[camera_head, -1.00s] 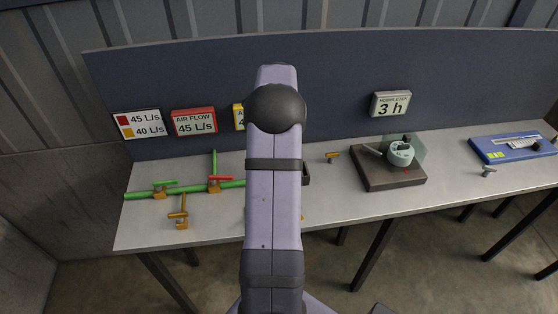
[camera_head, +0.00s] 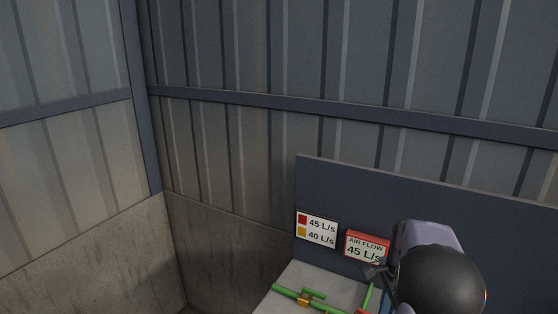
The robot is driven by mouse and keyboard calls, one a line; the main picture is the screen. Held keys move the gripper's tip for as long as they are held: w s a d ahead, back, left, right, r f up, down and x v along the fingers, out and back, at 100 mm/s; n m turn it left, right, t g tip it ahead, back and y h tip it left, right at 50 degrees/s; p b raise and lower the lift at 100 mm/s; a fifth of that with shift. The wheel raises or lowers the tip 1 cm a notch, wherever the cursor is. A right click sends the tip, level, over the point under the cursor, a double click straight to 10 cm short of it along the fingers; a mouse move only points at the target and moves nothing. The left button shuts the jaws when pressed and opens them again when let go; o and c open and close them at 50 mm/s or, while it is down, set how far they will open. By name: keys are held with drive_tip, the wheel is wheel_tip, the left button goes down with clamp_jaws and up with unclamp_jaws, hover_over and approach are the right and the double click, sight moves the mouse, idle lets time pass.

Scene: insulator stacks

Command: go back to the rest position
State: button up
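My arm fills the lower right corner, with a pale violet link and a large dark round joint. A small dark part sticks out to the left of the arm, in front of the red air flow sign, and looks like my gripper (camera_head: 374,271). It is too small and too covered by the arm to show whether it is open or shut, or whether it holds anything.
The grey table (camera_head: 325,279) shows only its left end, with green pipes (camera_head: 292,294) and a brass fitting (camera_head: 304,300) on it. A white sign (camera_head: 317,230) and a red air flow sign (camera_head: 367,246) hang on the dark back panel (camera_head: 430,204). Corrugated walls (camera_head: 230,60) stand behind.

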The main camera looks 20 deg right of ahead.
drive_tip(key=s+a+n, duration=0.3)
drive_tip(key=a+n, duration=0.8)
drive_tip(key=a, duration=0.5)
drive_tip(key=s+a+f+n, duration=0.2)
drive_tip(key=s+a+n, duration=0.7)
drive_tip(key=a+n, duration=0.1)
drive_tip(key=shift+a+f, duration=0.25)
drive_tip(key=shift+f, duration=0.15)
idle(1.7)
